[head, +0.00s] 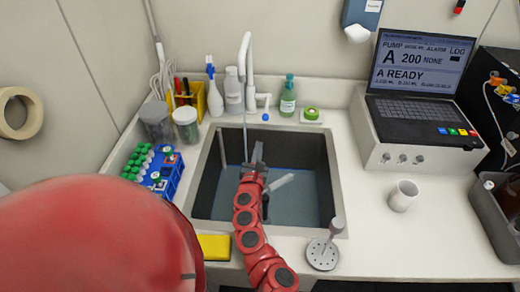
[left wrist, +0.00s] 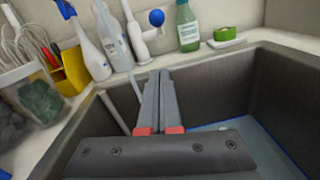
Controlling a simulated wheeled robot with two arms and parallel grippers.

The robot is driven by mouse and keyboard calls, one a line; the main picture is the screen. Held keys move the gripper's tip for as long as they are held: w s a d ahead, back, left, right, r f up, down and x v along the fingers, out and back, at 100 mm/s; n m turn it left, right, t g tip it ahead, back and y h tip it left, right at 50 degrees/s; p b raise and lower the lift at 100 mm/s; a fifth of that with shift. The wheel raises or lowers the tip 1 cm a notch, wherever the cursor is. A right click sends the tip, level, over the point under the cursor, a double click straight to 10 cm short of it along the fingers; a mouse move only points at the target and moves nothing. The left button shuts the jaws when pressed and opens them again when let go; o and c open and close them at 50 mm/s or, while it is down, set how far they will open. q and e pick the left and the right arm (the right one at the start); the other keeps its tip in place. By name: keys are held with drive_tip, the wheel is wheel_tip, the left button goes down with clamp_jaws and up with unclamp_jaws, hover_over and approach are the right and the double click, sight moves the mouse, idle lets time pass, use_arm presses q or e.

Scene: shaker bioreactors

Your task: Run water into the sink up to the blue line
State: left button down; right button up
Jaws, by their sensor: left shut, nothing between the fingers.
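The dark grey sink (head: 325,165) is set into the white counter. A blue line (head: 300,169) runs along its inner wall and also shows in the left wrist view (left wrist: 207,127). Below it lies a blue-grey surface; how high the water stands against the line is hard to tell. The white faucet (head: 245,60) stands behind the sink, with a blue-tipped lever (head: 265,116). A thin stream (head: 244,130) falls from its spout. My left gripper (head: 258,153) is shut and empty over the sink, beside the stream and in front of the faucet lever. My right gripper is out of view.
A green soap bottle (head: 288,97), white bottles (head: 233,92) and a yellow holder (head: 198,98) stand behind the sink. A blue tube rack (head: 166,172) is at left. A yellow sponge (head: 214,247), drain strainer (head: 322,254) and white cup (head: 403,196) lie around the sink.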

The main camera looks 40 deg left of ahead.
use_arm(q)
drive_tip(key=w+a+r+p, duration=0.3)
drive_tip(key=w, duration=0.4)
drive_tip(key=shift+r+p, duration=0.3)
drive_tip(key=shift+r, duration=0.05)
drive_tip(key=shift+w, duration=0.1)
